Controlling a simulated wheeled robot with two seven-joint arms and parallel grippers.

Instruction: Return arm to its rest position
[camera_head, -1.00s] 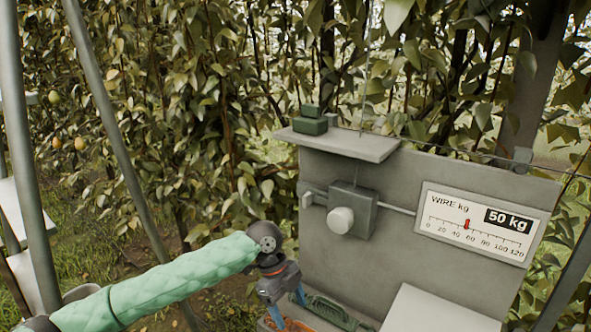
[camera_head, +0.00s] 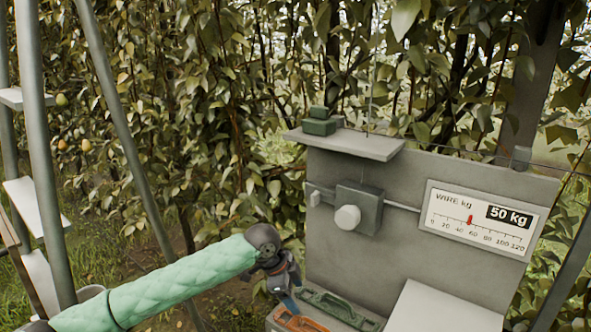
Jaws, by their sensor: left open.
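My left arm, in a green padded sleeve, comes in from the lower left. Its gripper (camera_head: 284,287) points down at the left end of a low ledge, in front of the grey panel. Its fingers are partly hidden, and nothing shows between them. An orange-handled tool (camera_head: 298,320) and a green tool (camera_head: 338,308) lie on the ledge just right of and below the gripper. I cannot tell whether the fingers touch the ledge. My right gripper is not in view.
The grey panel (camera_head: 335,250) carries a knob (camera_head: 347,217), a gauge (camera_head: 484,220) with a red pointer near 50 kg, and a shelf (camera_head: 345,144) with green blocks (camera_head: 319,122). A white board (camera_head: 445,308) stands lower right. Ladder legs (camera_head: 40,150) rise at left; leafy trees stand behind.

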